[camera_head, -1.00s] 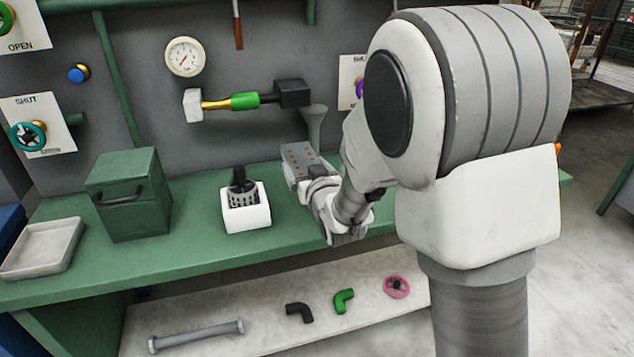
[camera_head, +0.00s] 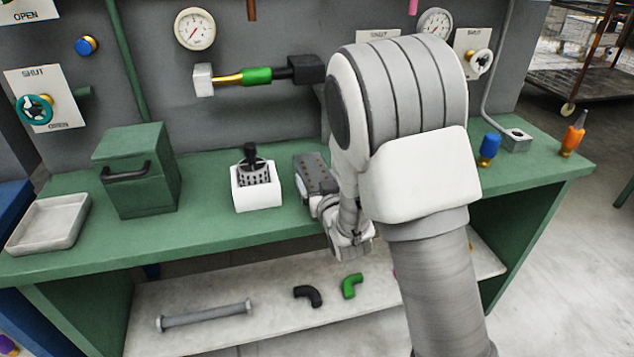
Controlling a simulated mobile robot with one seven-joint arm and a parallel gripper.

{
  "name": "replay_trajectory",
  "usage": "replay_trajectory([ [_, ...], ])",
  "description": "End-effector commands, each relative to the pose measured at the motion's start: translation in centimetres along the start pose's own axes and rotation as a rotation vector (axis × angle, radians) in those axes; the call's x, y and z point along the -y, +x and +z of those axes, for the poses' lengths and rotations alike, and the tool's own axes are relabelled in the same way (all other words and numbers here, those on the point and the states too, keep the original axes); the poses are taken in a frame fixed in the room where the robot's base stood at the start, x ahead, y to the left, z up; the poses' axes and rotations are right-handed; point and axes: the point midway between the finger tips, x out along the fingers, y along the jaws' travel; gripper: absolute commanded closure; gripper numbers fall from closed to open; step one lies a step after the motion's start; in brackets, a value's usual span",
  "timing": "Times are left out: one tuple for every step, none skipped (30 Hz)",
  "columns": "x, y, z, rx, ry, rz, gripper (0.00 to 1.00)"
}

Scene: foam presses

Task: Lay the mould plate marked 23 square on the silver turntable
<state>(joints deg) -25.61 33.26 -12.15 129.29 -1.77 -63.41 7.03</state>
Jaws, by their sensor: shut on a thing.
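My gripper (camera_head: 309,190) is low over the green bench, right of the white holder, mostly hidden by my own wrist and arm. It is shut on what looks like a grey block (camera_head: 316,172) with rows of small dark dots on top. I cannot read any number on this block, so I cannot tell whether it is the plate marked 23. I cannot make out whether it touches the bench. No silver turntable can be made out; my arm covers the bench to the right of the gripper.
The green bench (camera_head: 215,216) bears a white holder (camera_head: 256,198), a green box (camera_head: 137,180) and a pale tray (camera_head: 48,222). A horizontal green-and-brass fitting (camera_head: 257,76) juts above. Blue (camera_head: 488,150) and orange (camera_head: 573,135) items stand at right. The lower shelf holds a grey bar (camera_head: 205,315) and elbows.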

Motion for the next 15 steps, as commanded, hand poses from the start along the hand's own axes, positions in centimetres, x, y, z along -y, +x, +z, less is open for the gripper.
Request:
replay_trajectory([
  [0.0, 0.1, 0.02, -0.007, 0.0, 0.0, 1.0],
  [0.0, 0.1, -0.01, -0.007, 0.001, 0.0, 1.0],
  [-0.01, 0.09, -0.09, -0.008, 0.001, 0.0, 1.0],
  [-0.02, 0.09, -0.11, -0.008, 0.001, 0.0, 1.0],
  [-0.02, 0.09, -0.11, -0.008, 0.001, 0.0, 1.0],
  [-0.02, 0.09, -0.12, -0.008, 0.001, 0.0, 1.0],
  [-0.02, 0.09, -0.11, -0.008, 0.001, 0.0, 1.0],
  [-0.02, 0.09, -0.06, -0.008, 0.001, 0.0, 1.0],
  [-0.02, 0.11, 0.05, -0.008, 0.001, 0.0, 1.0],
  [-0.03, 0.12, 0.14, -0.008, 0.001, 0.001, 1.0],
  [-0.03, 0.14, 0.22, -0.008, 0.001, 0.001, 1.0],
  [-0.03, 0.15, 0.3, -0.008, 0.001, 0.001, 1.0],
  [-0.03, 0.1, 0.47, -0.003, 0.0, 0.001, 0.11],
  [-0.02, 0.09, 0.38, -0.003, 0.0, 0.001, 0.05],
  [-0.03, 0.09, 0.37, -0.002, 0.0, 0.001, 0.0],
])
